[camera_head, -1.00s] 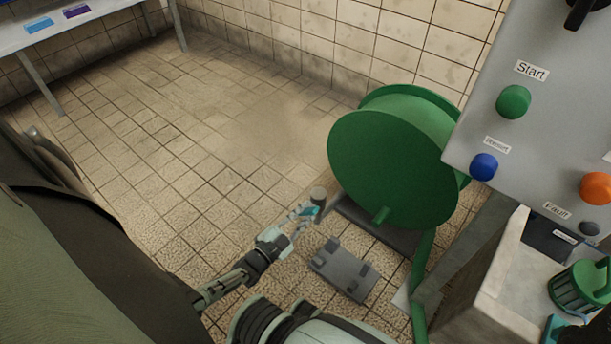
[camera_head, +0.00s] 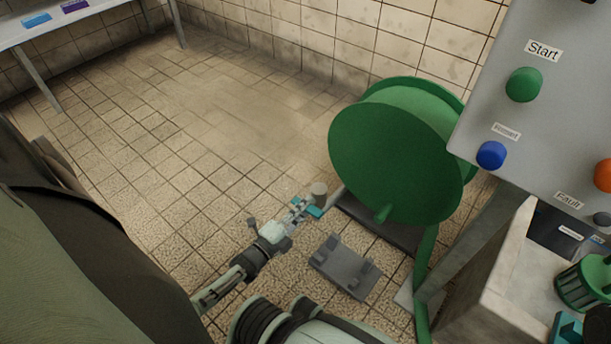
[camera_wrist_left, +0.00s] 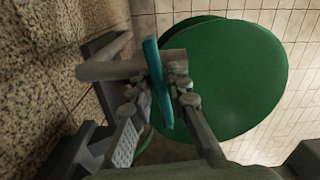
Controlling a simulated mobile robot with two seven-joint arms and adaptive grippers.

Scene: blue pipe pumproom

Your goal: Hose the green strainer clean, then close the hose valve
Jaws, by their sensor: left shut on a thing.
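My left gripper (camera_head: 302,211) is shut on the teal hose valve lever (camera_head: 314,211) beside the reel. In the left wrist view the lever (camera_wrist_left: 158,85) stands between the fingers (camera_wrist_left: 150,105), crosswise to the grey pipe stub (camera_wrist_left: 105,70). The green strainer (camera_head: 578,288) sits at the right edge in a pale basin, its right side cut off by the frame. A teal object (camera_head: 566,330) and a dark shape (camera_head: 602,324) show in front of it at the bottom corner. I cannot tell whether the dark shape is my right gripper.
The green hose reel (camera_head: 395,155) stands right of my left gripper. A grey bracketed plate (camera_head: 345,268) lies on the floor below it. The button panel (camera_head: 540,125) and basin wall (camera_head: 497,280) crowd the right. Tiled floor at left is open, with a table (camera_head: 70,22) behind.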

